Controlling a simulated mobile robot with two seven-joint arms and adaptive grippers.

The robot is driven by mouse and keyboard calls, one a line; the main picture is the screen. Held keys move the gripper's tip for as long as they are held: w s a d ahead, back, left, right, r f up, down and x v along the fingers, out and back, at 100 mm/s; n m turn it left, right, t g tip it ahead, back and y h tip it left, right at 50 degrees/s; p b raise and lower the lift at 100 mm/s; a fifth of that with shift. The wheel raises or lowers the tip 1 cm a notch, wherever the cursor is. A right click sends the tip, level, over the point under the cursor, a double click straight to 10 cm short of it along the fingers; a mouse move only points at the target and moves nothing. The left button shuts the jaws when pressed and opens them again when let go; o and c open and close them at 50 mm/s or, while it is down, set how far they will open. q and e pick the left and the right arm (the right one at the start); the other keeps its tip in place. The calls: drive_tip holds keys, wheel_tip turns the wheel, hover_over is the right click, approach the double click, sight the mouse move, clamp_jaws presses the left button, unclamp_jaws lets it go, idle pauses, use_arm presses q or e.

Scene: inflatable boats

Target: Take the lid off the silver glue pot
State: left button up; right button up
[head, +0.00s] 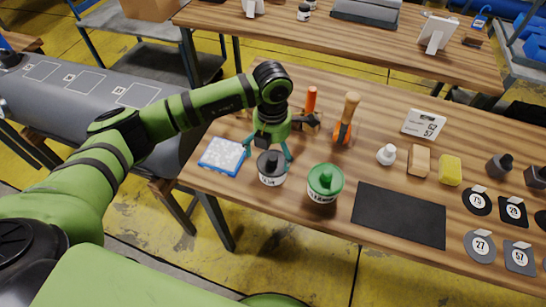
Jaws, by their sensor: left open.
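A small pale, silvery pot (272,181) with a label stands upright near the front edge of the wooden table. Its black lid (270,164) has a raised knob and sits on top. A second pale labelled pot (322,198) with a green knobbed lid (325,180) stands just to its right. My left gripper (268,157) points down at the black-lidded pot. Its teal fingers are spread, one to each side of the lid's knob. I cannot tell whether they touch the lid. My right gripper is out of view.
A blue-edged tray (222,156) lies left of the pots. An orange tool with a wooden handle (346,118) stands behind them. A black mat (399,215) lies to the right. A white bottle (387,154), a tan block (419,161) and a yellow sponge (450,170) stand farther right.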

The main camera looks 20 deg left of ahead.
sight(272, 159)
use_arm(q)
drive_tip(key=shift+f+p, duration=0.35)
drive_tip(key=shift+f, duration=1.35)
drive_tip(key=c, duration=1)
drive_tip(key=shift+s, duration=0.3)
drive_tip(key=c, duration=0.6)
